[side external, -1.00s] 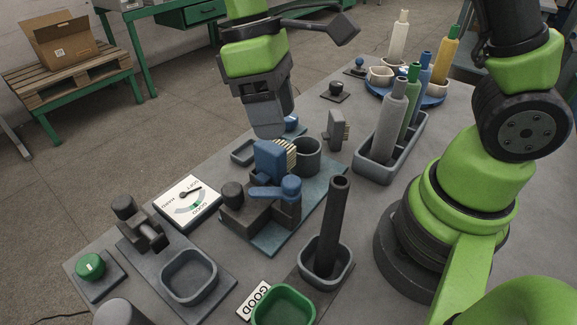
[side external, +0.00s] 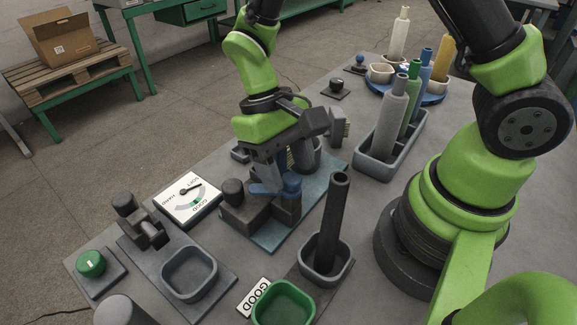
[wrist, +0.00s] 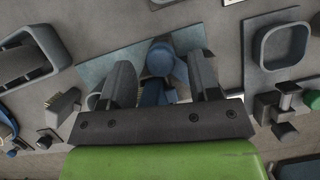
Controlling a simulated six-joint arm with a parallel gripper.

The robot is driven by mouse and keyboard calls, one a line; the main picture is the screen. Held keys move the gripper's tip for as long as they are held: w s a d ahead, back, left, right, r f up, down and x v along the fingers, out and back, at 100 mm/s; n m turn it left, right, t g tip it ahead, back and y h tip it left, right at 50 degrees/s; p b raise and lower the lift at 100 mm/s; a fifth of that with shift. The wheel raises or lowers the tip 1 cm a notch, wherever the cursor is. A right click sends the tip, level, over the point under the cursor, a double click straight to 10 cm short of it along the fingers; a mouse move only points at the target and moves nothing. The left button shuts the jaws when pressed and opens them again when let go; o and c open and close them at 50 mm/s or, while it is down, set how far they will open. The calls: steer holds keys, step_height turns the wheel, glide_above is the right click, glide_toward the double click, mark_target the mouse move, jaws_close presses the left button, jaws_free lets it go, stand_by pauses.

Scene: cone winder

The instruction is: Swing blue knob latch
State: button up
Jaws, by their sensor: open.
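The blue knob (side external: 291,183) is a rounded cap joined to a short blue latch arm (side external: 262,191), on a dark block fixture (side external: 252,214) in the side external view. My gripper (side external: 273,172) points down close over the latch, its fingers open. In the wrist view, the blue knob (wrist: 160,58) lies between the two spread fingers of my gripper (wrist: 161,68), with a gap showing on both sides. I cannot tell whether either finger touches it. A blue brush with pale bristles (wrist: 150,92) lies partly hidden behind the gripper's crossbar.
A dark upright tube (side external: 334,215) stands in a grey cup just right of the fixture. A grey cup (side external: 308,156) and a grey brush (side external: 339,127) stand behind. A dial (side external: 188,199) lies left. The grey rack (side external: 388,160) holds bottle-shaped cones at the right.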

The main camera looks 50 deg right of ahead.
steer(key=shift+s+f, duration=0.15)
steer(key=shift+f, duration=0.15)
steer(key=c, duration=0.9)
steer(key=shift+m, duration=0.3)
steer(key=m+y, duration=0.1)
steer(key=m, duration=0.2)
steer(key=shift+d, duration=0.1)
steer(key=shift+m+t+y, duration=0.6)
steer(key=shift+m+y, duration=0.2)
steer(key=shift+m, duration=1.1)
steer(key=o, duration=0.9)
